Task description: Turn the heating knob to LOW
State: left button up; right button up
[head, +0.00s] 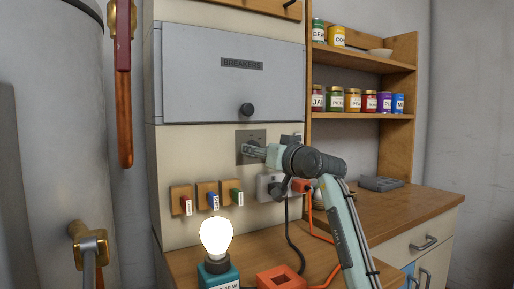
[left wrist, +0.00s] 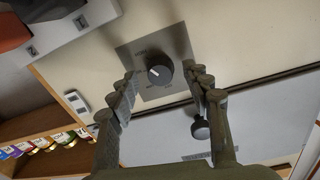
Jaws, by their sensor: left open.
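The heating knob (left wrist: 160,69) is a dark round dial with a white pointer mark. It sits on a square grey plate (left wrist: 177,43) with small lettering too blurred to read. The plate also shows on the cream wall panel in the head view (head: 252,135), where my gripper hides the knob. My left gripper (left wrist: 164,80) is open, with one finger on each side of the knob in the left wrist view. Whether the fingers touch it I cannot tell. In the head view the gripper (head: 254,151) is right in front of the plate. My right gripper is not in view.
A grey breaker box (head: 205,75) with a dark round handle (head: 247,109) is just above the plate. A socket (head: 268,188) with plugs and cords is below. A lit bulb (head: 216,236) stands on the wooden counter (head: 420,205). Shelves of jars (head: 365,115) are at right.

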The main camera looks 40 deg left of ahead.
pick_arm(q)
jog(key=shift+x, duration=0.85)
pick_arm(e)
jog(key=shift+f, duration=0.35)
pick_arm(q)
grip_shut()
jog(key=shift+f, duration=0.1)
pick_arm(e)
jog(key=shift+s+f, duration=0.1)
